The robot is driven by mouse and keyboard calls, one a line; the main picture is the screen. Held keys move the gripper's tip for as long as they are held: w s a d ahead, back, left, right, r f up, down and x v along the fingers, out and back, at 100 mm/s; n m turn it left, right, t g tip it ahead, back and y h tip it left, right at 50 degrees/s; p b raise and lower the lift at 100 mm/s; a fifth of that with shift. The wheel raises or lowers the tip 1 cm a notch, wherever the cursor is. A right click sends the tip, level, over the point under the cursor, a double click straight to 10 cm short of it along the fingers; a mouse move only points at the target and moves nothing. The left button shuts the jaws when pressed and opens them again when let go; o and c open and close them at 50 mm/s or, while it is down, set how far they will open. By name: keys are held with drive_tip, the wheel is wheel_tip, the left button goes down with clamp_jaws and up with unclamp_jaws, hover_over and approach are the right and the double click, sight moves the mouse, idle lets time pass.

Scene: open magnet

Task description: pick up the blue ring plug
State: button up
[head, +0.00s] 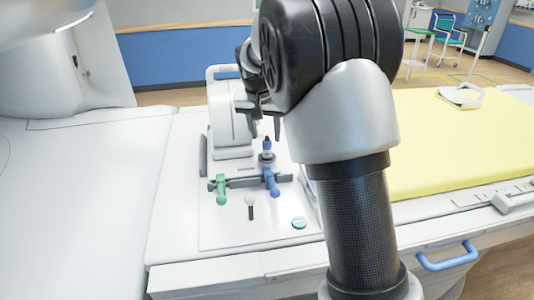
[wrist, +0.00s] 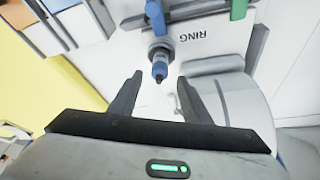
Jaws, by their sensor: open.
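The blue ring plug (head: 267,144) stands upright in a grey round socket on the white panel. In the wrist view the plug (wrist: 160,66) shows a blue body with a dark tip, beside the printed word RING. My gripper (head: 265,124) is open and points down just above the plug. In the wrist view its two fingers (wrist: 159,82) are spread, with the plug's tip between their ends in the picture. The fingers do not appear to touch it. I cannot tell the exact height gap.
A blue lever (head: 271,183) stands close in front of the plug, a green lever (head: 221,189) to its left. A grey-knobbed stick (head: 250,203) and a teal button (head: 299,223) are nearer. A white handled housing (head: 228,120) rises behind left; a yellow pad (head: 450,145) lies right.

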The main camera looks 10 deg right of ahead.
sight(267, 140)
drive_tip(key=shift+b+x, duration=0.55)
drive_tip(key=shift+x, duration=2.25)
drive_tip(key=shift+s, duration=0.1)
clamp_jaws()
